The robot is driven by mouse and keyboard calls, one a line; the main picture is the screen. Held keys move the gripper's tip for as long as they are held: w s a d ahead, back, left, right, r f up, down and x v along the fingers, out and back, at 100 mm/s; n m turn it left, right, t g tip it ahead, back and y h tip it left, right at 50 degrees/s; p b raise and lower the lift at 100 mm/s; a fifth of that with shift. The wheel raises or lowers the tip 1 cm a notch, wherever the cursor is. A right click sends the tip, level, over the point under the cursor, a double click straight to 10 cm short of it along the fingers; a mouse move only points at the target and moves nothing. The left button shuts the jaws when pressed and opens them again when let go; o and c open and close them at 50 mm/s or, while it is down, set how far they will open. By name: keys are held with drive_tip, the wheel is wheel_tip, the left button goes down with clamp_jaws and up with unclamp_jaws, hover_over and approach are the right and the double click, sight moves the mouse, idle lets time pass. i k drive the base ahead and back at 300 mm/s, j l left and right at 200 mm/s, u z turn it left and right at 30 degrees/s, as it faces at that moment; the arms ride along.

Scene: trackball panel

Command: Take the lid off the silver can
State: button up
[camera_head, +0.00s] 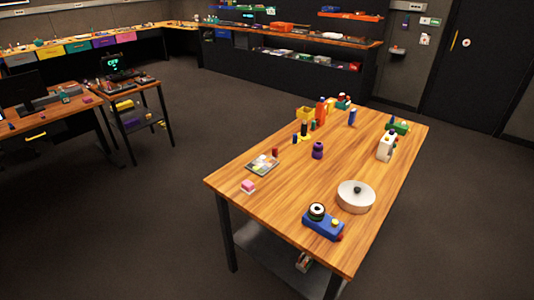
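A wide, low, round silver can (355,206) stands upright on the wooden table, toward its near right side. Its flat pale lid (346,191) is on top, with a small dark knob (357,190) at the middle. The lid appears to sit level on the can. The inside of the can is hidden. My gripper is not in view.
A blue panel (322,226) with a dark, white-ringed round part stands close in front-left of the can. A white device (386,147), purple object (317,150), tray (262,163) and pink block (248,186) share the table (290,190). Table room left of the can is clear.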

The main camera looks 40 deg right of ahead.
sight(356, 194)
drive_tip(key=z, duration=1.2)
